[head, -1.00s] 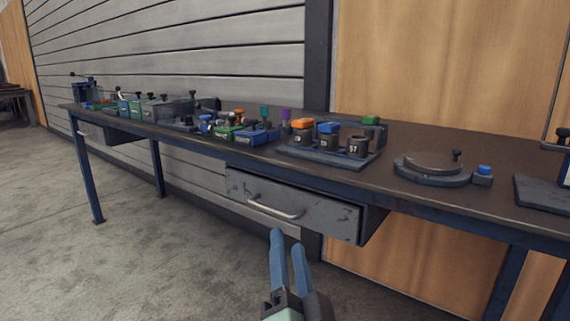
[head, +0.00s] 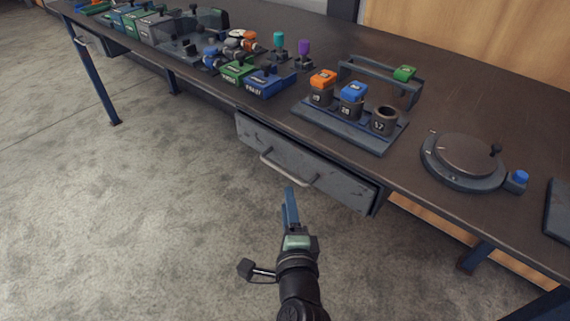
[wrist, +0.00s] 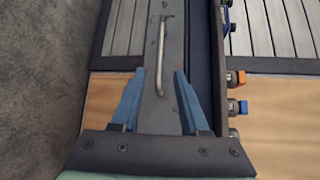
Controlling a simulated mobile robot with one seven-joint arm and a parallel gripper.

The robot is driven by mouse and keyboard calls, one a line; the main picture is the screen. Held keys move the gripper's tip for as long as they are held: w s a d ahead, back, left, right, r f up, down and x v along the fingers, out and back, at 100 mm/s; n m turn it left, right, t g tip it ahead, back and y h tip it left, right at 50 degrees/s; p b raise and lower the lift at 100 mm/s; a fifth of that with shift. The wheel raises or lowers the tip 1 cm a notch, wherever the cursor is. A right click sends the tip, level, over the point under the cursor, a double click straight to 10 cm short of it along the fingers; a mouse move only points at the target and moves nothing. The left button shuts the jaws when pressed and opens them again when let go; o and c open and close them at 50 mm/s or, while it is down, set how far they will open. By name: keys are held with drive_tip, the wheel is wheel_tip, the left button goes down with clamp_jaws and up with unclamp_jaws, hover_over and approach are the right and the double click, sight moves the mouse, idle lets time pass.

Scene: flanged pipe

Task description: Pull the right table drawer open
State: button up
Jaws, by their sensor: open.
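The right table drawer (head: 335,177) is a grey metal box under the front edge of the workbench, with a pale bar handle (head: 286,169) on its front. It looks shut in the head view. My gripper (head: 290,203) is in front of the drawer, near the right end of the handle. In the wrist view the two blue fingers (wrist: 156,100) are apart and empty. The handle (wrist: 159,60) runs lengthwise there, with its near end between the fingers in the picture. I cannot tell how far the fingertips are from it.
A left drawer (head: 115,47) is further along. The concrete floor (head: 130,220) in front is clear.

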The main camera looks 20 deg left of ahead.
sight(284, 174)
drive_tip(key=b+x, duration=0.2)
drive_tip(key=x, duration=0.9)
clamp_jaws()
drive_tip(key=shift+d, duration=0.1)
idle(1.1)
